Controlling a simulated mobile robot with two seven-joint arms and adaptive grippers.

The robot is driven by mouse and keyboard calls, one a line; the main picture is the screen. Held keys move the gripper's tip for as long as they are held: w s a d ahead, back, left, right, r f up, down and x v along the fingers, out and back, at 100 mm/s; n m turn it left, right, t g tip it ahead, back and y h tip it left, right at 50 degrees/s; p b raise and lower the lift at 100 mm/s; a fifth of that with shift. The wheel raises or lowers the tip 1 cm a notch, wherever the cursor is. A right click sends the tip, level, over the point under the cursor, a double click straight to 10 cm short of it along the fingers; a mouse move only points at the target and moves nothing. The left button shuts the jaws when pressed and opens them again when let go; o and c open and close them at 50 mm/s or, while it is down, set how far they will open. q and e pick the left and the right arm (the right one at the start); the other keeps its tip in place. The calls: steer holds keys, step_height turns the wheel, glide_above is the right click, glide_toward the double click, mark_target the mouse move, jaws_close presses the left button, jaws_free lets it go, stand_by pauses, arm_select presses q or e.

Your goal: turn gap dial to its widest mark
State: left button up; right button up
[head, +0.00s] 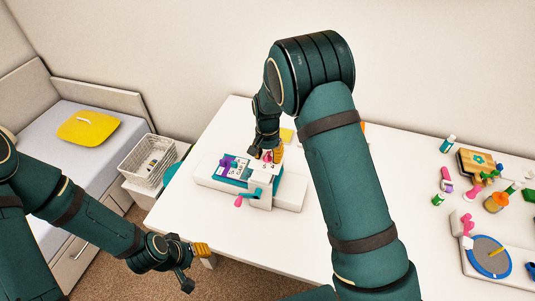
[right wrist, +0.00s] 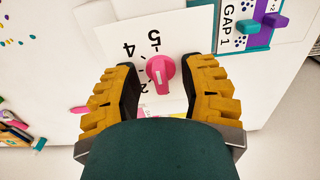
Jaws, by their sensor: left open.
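The gap dial (right wrist: 161,73) is a pink knob with a white stripe on a white plate (right wrist: 189,28) printed with numbers; 5, 4 and part of a 2 show in the right wrist view. I cannot tell which number the stripe marks. My right gripper (right wrist: 162,64) is open, with a yellow finger on each side of the dial and small gaps between. In the head view the right gripper (head: 270,156) is over the white and teal machine (head: 291,192), partly hiding the dial. My left gripper (head: 196,262) is open and empty, low beside the table's front-left edge.
The white table (head: 330,240) has free room right of the machine. A white basket (head: 147,160) stands at the left, near a bed with a yellow cushion (head: 89,127).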

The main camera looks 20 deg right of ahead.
mark_target(268, 154)
step_height(268, 154, up, 12)
stand_by(0.7)
stand_by(0.4)
